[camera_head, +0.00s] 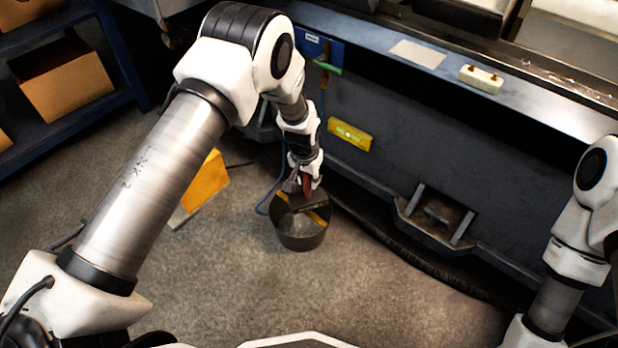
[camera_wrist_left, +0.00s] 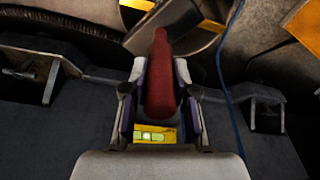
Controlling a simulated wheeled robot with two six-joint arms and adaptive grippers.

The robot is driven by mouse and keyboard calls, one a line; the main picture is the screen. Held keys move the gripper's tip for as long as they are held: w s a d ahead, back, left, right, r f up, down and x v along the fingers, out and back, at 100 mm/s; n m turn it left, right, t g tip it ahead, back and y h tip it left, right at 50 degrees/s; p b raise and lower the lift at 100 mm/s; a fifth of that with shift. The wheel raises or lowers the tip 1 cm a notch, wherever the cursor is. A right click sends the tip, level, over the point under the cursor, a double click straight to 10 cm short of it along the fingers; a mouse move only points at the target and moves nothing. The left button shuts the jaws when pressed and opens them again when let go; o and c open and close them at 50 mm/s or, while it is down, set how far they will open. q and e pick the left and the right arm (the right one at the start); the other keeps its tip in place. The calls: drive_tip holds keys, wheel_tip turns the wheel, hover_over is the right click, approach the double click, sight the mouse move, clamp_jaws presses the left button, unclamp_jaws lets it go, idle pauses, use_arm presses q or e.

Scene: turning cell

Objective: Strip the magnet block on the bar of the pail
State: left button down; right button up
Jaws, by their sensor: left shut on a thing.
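A dark round pail (camera_head: 302,239) stands on the floor in front of the machine, with a yellow bar (camera_head: 318,219) across its mouth. My left gripper (camera_head: 306,179) is over the pail, shut on the red handle of the magnet block (camera_head: 310,207). The red handle also shows between the fingers in the left wrist view (camera_wrist_left: 161,80). The dark block below the handle is at the bar; I cannot tell whether it touches it. The bar shows in part in the left wrist view (camera_wrist_left: 209,25). My right gripper is out of view; only part of that arm shows.
The machine front (camera_head: 390,150) stands close behind the pail, carrying a yellow level (camera_head: 350,136). A blue hose (camera_head: 264,207) runs beside the pail. A yellow object (camera_head: 206,181) is on the floor to the left. Floor in front of the pail is clear.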

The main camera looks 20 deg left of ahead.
use_arm(q)
drive_tip(key=shift+r+p, duration=1.25)
drive_tip(key=shift+r, duration=0.3)
